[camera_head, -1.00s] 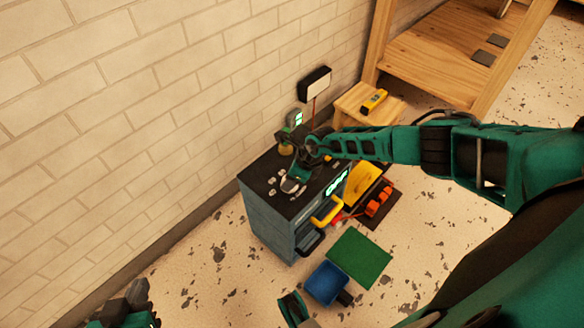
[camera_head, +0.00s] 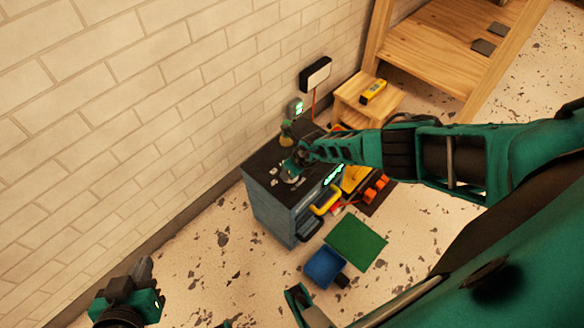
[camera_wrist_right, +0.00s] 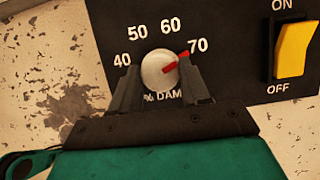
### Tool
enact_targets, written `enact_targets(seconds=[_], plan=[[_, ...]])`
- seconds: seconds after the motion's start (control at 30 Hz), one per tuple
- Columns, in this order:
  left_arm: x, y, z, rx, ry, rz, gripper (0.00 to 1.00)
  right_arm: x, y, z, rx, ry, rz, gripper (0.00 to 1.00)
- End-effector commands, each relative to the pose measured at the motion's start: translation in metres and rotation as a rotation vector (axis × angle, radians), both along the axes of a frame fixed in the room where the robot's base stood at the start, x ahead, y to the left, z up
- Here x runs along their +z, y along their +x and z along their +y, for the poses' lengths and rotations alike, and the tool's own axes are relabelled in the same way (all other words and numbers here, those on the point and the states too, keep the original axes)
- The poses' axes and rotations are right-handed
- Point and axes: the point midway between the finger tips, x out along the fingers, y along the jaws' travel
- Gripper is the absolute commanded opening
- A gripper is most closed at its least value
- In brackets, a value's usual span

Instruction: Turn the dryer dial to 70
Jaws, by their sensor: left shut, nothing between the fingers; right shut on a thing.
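The dial (camera_wrist_right: 158,69) is a round white knob on a black panel in the right wrist view. Its red pointer is turned right and slightly up, toward the printed 70 (camera_wrist_right: 197,45). My right gripper (camera_wrist_right: 162,82) has its fingers on either side of the knob and is shut on it. In the head view my right gripper (camera_head: 291,168) is over the black top of the dryer cabinet (camera_head: 268,210) and partly covers the dial. My left gripper (camera_head: 146,268) is shut and empty at lower left, away from the dryer.
A yellow rocker switch (camera_wrist_right: 295,52) marked ON and OFF is right of the dial. A blue bin (camera_head: 323,267) and a green mat (camera_head: 357,241) lie on the floor before the dryer. A wooden stool (camera_head: 368,103) stands behind it, near the brick wall (camera_head: 130,110).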

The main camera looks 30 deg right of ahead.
Motion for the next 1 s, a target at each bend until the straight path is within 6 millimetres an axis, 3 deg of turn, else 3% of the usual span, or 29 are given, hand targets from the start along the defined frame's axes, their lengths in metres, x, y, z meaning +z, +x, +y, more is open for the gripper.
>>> enact_targets(seconds=[0.17,0.2,0.43,0.77,1.0], plan=[[0.0,0.001,-0.001,0.001,-0.002,-0.001,0.0,0.0,0.0,0.0,-0.003,0.003,0.0,0.15],[0.0,0.001,-0.001,0.001,-0.002,-0.001,0.0,0.0,0.0,0.0,-0.003,0.003,-0.001,0.49],[0.0,0.0,-0.001,0.001,-0.002,0.0,0.0,0.0,0.0,0.0,-0.001,0.002,0.0,0.71],[0.001,-0.002,0.001,-0.004,0.007,0.006,0.0,0.004,-0.001,0.0,-0.001,0.001,-0.001,0.71],[0.022,-0.005,0.007,0.002,0.018,0.004,0.0,0.029,-0.009,-0.003,-0.001,0.002,-0.001,0.71]])
